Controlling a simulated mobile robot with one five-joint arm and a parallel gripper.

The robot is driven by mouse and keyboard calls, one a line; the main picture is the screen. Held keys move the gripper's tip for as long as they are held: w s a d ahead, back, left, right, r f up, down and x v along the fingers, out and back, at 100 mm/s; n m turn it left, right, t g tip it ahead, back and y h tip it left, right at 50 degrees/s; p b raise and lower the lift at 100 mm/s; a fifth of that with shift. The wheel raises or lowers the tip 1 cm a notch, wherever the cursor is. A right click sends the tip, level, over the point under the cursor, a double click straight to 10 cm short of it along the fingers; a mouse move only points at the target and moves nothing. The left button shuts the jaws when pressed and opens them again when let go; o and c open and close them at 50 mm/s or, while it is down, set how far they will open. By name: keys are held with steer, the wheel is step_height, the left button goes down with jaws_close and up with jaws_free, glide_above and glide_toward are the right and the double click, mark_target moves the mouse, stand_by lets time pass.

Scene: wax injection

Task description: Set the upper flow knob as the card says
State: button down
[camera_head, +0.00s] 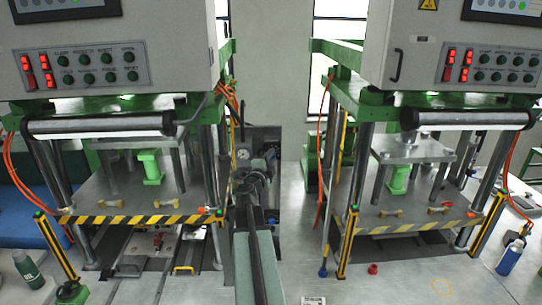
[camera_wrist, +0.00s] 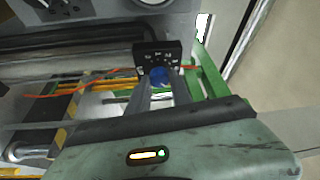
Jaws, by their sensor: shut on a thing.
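The blue knob (camera_wrist: 158,75) shows between my gripper's fingers (camera_wrist: 162,88) in the wrist view. Its black dial plate (camera_wrist: 157,50) with small pale marks stands just behind it. My gripper is shut on the blue knob; its pointer and the exact setting are too small to read. In the head view my arm reaches up to a dark panel (camera_head: 265,136) between two machines, and the knob is hidden there. A white card with black print (camera_head: 314,300) is cut off at the bottom edge; I cannot read it or tell whether it is the setting card.
Two green-framed presses, the left one (camera_head: 140,190) and the right one (camera_head: 405,190), flank my arm. Orange hoses (camera_head: 323,140) hang beside them. A blue bottle (camera_head: 510,257) and a small red part (camera_head: 373,269) are on the pale surface at right.

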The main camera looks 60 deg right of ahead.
stand_by(0.6)
steer(key=c, duration=1.2)
jaws_free()
steer(key=shift+o, duration=0.2)
steer(key=shift+m, duration=0.3)
steer(key=shift+a, duration=0.1)
steer(key=v, duration=0.7)
steer(key=shift+a, duration=0.35)
